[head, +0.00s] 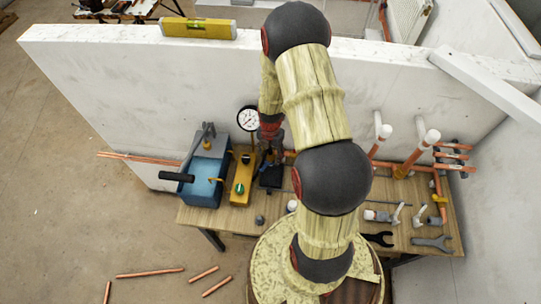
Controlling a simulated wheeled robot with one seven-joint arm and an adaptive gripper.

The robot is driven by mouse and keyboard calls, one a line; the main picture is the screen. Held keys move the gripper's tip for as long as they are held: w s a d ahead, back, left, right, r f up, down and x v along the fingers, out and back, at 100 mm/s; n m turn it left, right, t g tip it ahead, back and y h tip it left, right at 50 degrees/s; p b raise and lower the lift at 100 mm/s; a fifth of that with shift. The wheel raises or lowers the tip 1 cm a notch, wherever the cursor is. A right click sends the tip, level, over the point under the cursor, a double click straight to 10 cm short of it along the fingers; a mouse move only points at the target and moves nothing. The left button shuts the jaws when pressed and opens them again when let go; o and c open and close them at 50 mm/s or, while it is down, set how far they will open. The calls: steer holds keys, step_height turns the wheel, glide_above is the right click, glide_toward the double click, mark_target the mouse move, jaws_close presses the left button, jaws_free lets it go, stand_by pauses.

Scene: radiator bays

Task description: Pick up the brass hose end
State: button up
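I cannot pick out the brass hose end with certainty; it may be hidden by my arm or too small to tell. My gripper (270,155) points down over the back of the wooden bench (230,219), just right of the pressure gauge (248,119) and above a small dark block (271,180). My arm partly covers it, and its fingers are too small and dark to show whether they are open or hold anything. A yellow box with a green knob (240,180) stands left of the gripper. A small brass-yellow fitting (440,198) shows at the bench's right end.
A blue tank with a black handle (203,178) stands at the bench's left end. A white wall (120,85) rises behind, with a yellow level (198,28) on top. Copper pipes (408,165) and spanners (432,243) are at right. Loose copper pipes (150,272) lie on the floor.

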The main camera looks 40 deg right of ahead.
mark_target(270, 153)
steer(key=shift+c, duration=1.2)
steer(key=c, duration=0.7)
steer(key=shift+r, duration=0.1)
steer(key=shift+w+r, duration=0.1)
steer(key=shift+r, duration=0.4)
step_height(270, 153, up, 2)
steer(key=shift+r, duration=0.1)
steer(key=s+a+r+p, duration=0.1)
steer(key=s+a+r, duration=0.2)
steer(key=r, duration=0.2)
steer(key=s+a+r+p, duration=0.1)
steer(key=s+a+r, duration=0.2)
steer(key=r, duration=0.1)
steer(key=s+a+r+p, duration=0.1)
steer(key=s+a+r, duration=0.3)
steer(key=r, duration=0.1)
steer(key=shift+r, duration=0.35)
